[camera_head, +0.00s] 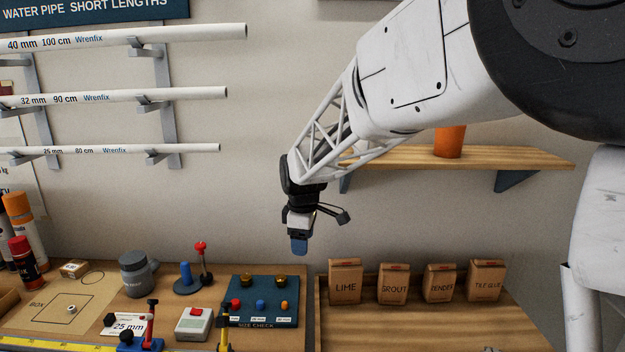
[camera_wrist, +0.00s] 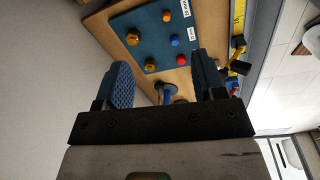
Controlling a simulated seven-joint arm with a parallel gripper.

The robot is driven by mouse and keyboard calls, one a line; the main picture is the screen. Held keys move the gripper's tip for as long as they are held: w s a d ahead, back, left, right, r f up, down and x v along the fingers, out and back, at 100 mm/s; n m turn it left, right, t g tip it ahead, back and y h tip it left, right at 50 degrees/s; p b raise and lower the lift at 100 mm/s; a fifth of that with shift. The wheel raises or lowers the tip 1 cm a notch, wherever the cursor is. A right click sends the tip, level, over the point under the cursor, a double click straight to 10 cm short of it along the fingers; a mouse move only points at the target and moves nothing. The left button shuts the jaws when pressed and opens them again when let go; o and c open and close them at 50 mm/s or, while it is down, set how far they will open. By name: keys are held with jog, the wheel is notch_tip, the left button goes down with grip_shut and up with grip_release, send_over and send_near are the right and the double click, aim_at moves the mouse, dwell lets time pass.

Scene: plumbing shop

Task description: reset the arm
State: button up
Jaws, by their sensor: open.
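My gripper (camera_head: 299,247) hangs from my arm, pointing down, in the middle of the head view, above and behind the bench. In the wrist view the two blue fingers of my gripper (camera_wrist: 165,85) stand wide apart, and nothing is held between them. The blue size check board (camera_head: 262,312) with brass fittings and red, blue and orange pegs lies on the bench below my gripper. The board also shows beyond the fingers in the wrist view (camera_wrist: 151,55).
A grey jar (camera_head: 137,274), a blue peg stand (camera_head: 187,285), a white box with a red button (camera_head: 194,323) and clamps stand on the bench. Labelled paper bags (camera_head: 393,284) line the right counter. A wall shelf (camera_head: 500,157) is behind my arm. Pipes (camera_head: 120,96) hang at left.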

jog(key=s+d+r+m, duration=0.4)
jog(key=s+d, duration=0.4)
jog(key=s, duration=0.2)
jog(key=s+d+m, duration=0.4)
jog(key=s, duration=0.5)
jog(key=s+d+f+m+t, duration=0.1)
jog(key=s+d+m, duration=0.3)
jog(key=s, duration=0.5)
jog(key=s+d+f+m, duration=0.1)
jog(key=s+d+m, duration=0.3)
jog(key=s, duration=0.6)
jog(key=shift+d+f+t, duration=0.2)
jog(key=shift+d+t, duration=0.2)
jog(key=shift+d, duration=0.1)
jog(key=shift+w, duration=0.1)
